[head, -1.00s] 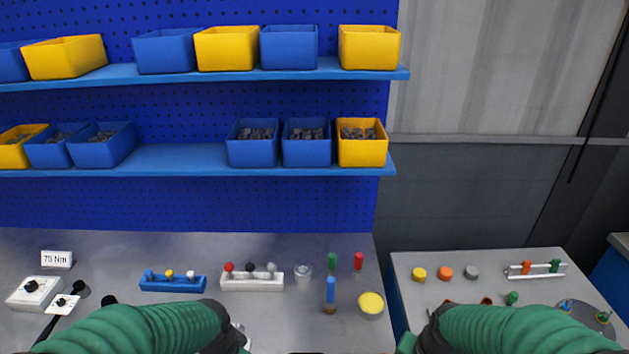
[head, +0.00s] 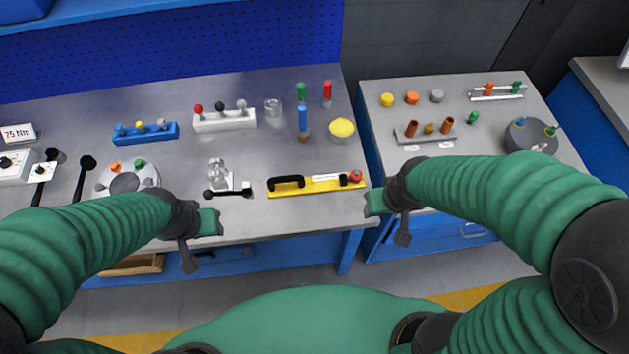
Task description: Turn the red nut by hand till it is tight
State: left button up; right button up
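A small red round piece (head: 356,175) sits at the right end of a yellow bar (head: 318,190) with a black handle, near the bench's front edge. It is too small to tell whether it is the red nut. An orange-red piece (head: 115,167) stands on a grey disc (head: 128,181) at the left. My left gripper (head: 200,237) is over the front edge of the bench, apart from the disc and the bar. My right gripper (head: 388,213) is just right of the bar's red end, near the gap between benches. Neither visibly holds anything; their finger openings are unclear.
A black-handled clamp (head: 228,187) stands between disc and bar. Behind are a blue rack (head: 146,134), a white rack (head: 224,121), upright bottles and a yellow-lidded tub (head: 341,129). The right bench (head: 377,121) holds caps, orange cylinders and a dark round body (head: 530,138).

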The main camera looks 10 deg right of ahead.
aim_at(354, 178)
jog(key=i+l, duration=0.1)
jog(key=l, duration=0.45)
jog(key=i+l, duration=0.1)
jog(key=l, duration=0.5)
jog(key=i+l, duration=0.1)
jog(key=l, duration=0.45)
jog(key=i+u, duration=0.05)
